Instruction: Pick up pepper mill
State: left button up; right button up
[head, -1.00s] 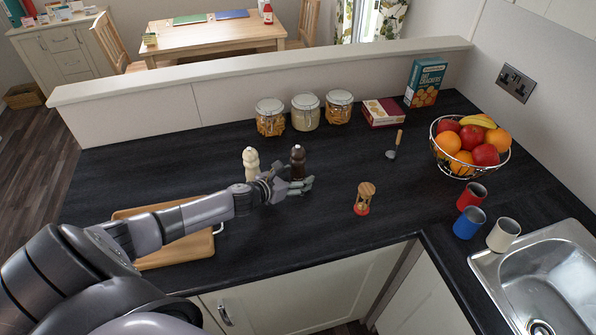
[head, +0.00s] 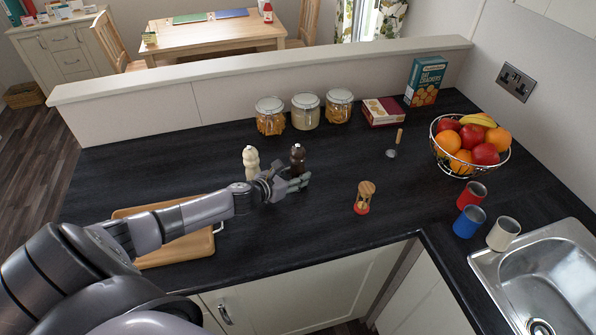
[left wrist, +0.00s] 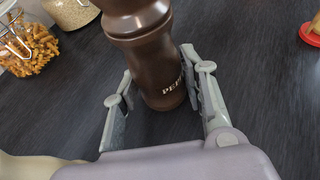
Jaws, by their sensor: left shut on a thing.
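The pepper mill (head: 297,157) is dark brown and upright on the black worktop. In the left wrist view the mill (left wrist: 148,50) stands between the two fingers, with lettering that starts "PEP" low on its side. My left gripper (head: 290,180) is at the mill's lower part and shut on it; its fingers (left wrist: 160,85) lie on either side of the mill. The mill's lower part is hidden by the gripper in the head view. My right gripper is not in view.
A cream mill (head: 251,162) stands close left of the pepper mill. Glass jars (head: 305,112) stand behind. The worktop (head: 335,160) right of the mill is clear.

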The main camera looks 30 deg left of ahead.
pick_arm(q)
grip_shut()
jog(key=shift+w+r, duration=0.1)
jog(key=shift+r, duration=0.4)
notch_tip(320, 180, up, 19)
jog(key=shift+r+p, duration=0.1)
jog(key=shift+p, duration=0.45)
jog(key=o, duration=0.7)
grip_release()
jog(key=c, duration=0.5)
jog(key=shift+d, duration=0.1)
